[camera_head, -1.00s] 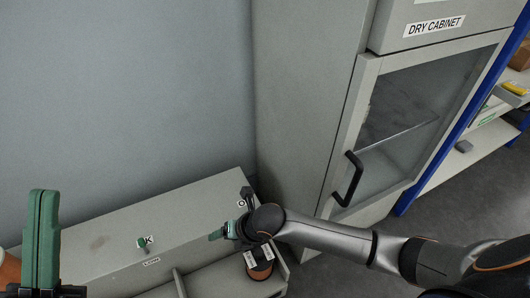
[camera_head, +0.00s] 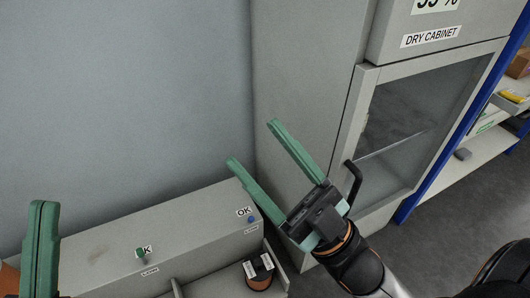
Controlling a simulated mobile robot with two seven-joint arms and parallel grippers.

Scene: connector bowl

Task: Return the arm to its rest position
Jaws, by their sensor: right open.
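My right gripper (camera_head: 278,168) is in the middle of the head view, with its two green fingers spread wide and nothing between them. It points up and to the left, in front of the dry cabinet's side and above the right end of the long grey box. My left gripper (camera_head: 40,250) shows only in part at the lower left corner, as an upright green finger. Its other finger and the gap between them are not clear.
The dry cabinet (camera_head: 300,70) has a glass door and a black handle (camera_head: 352,182) close to my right gripper. A dark, orange-based round object (camera_head: 262,283) sits in a bay below.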

